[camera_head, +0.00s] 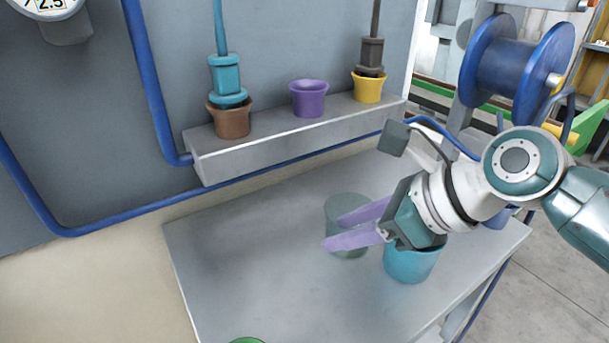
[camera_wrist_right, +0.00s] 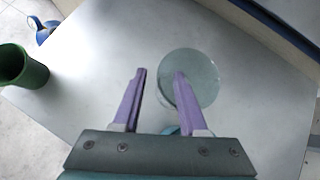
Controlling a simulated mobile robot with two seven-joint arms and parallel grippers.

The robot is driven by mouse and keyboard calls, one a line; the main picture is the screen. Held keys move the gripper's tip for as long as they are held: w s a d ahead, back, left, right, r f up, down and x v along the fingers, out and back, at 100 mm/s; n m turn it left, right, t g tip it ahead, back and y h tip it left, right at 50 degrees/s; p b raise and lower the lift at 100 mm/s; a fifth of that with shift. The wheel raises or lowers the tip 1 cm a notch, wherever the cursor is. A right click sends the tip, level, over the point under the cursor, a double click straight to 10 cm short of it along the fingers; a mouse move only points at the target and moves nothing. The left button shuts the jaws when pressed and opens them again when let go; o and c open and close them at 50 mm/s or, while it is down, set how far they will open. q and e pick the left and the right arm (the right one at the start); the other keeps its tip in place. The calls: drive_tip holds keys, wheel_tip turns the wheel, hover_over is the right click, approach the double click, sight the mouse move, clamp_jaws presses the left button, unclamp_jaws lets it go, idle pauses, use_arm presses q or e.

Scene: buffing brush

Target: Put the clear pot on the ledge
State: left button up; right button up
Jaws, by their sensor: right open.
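The clear pot (camera_head: 345,204), see-through and greenish-grey, stands on the grey table. It shows as a round disc in the right wrist view (camera_wrist_right: 203,72). My right gripper (camera_head: 332,234) is open, its two purple fingers at the pot. In the right wrist view, one finger of this gripper (camera_wrist_right: 160,73) overlaps the pot's left part and the other is left of the pot. I cannot tell whether either finger touches it. The grey ledge (camera_head: 290,149) runs along the wall behind the table. My left gripper is not in view.
On the ledge stand a brown pot (camera_head: 232,124) with a teal brush, a purple pot (camera_head: 309,100) and a yellow pot (camera_head: 369,90) with a dark brush. Gaps lie between them. A teal pot (camera_head: 410,267) is under my right wrist. A green pot (camera_wrist_right: 22,72) stands at the left.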

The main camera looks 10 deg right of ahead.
clamp_jaws()
idle(0.7)
